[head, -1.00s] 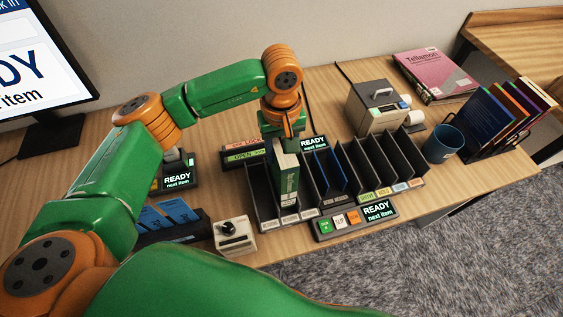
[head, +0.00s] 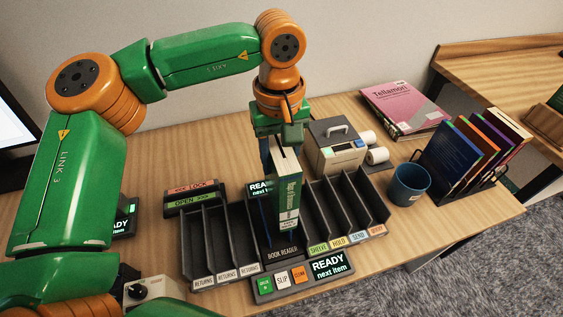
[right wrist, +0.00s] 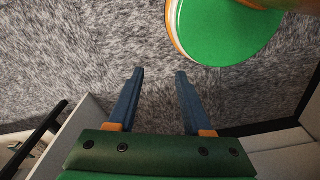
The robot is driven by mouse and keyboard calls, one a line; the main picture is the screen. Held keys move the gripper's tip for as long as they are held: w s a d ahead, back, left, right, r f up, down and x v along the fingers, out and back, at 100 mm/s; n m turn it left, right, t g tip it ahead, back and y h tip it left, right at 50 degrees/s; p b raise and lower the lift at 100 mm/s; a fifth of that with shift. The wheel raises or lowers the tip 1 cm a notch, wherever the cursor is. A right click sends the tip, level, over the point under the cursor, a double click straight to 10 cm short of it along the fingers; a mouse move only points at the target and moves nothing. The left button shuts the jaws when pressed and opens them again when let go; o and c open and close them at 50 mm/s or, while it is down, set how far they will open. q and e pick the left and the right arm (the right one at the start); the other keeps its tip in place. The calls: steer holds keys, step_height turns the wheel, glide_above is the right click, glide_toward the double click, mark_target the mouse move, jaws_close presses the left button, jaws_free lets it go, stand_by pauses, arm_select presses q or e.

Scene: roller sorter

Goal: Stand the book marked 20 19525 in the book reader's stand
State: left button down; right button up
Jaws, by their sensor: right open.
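A green book (head: 289,208) with a white top edge and a white spine label stands upright in the head view. Its label is too small to read. My left gripper (head: 283,147) is shut on the top of this book from above. The book is over the book reader's stand (head: 283,252), between the returns slots and the shelf slots. I cannot tell whether its lower end touches the stand. My right gripper (right wrist: 160,73) is open and empty in the right wrist view, with grey carpet beyond it. It does not show in the head view.
Empty returns slots (head: 210,278) lie left of the stand, and the labelled shelf slots (head: 345,238) lie right. A button panel with a READY display (head: 328,266) is in front. A printer (head: 336,146), blue mug (head: 409,184) and book rack (head: 470,190) stand to the right.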

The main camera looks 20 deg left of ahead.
mark_target(272, 193)
arm_select(q)
steer(key=f+b, duration=0.2)
steer(key=a+f+b, duration=0.1)
steer(key=f+b, duration=0.1)
steer(key=f, duration=0.1)
steer(key=f+b, duration=0.2)
steer(key=f, duration=0.1)
steer(key=shift+s+a+b, duration=0.15)
steer(key=shift+s+b, duration=0.2)
steer(key=shift+s, duration=0.05)
steer(key=shift+f, duration=0.35)
steer(key=shift+s+a+f+b, duration=0.1)
steer(key=shift+a+b, duration=0.05)
steer(key=shift+b, duration=0.15)
arm_select(e)
step_height(272, 193, down, 7)
steer(key=a, duration=0.1)
steer(key=shift+s+a, duration=0.35)
steer(key=shift+s, duration=0.1)
steer(key=shift+d+f, duration=0.1)
arm_select(q)
steer(key=shift+f+b, duration=0.4)
steer(key=shift+f, duration=0.1)
arm_select(e)
steer(key=shift+f, duration=0.4)
arm_select(q)
steer(key=shift+c, duration=1.4)
jaws_free()
steer(key=shift+r, duration=0.1)
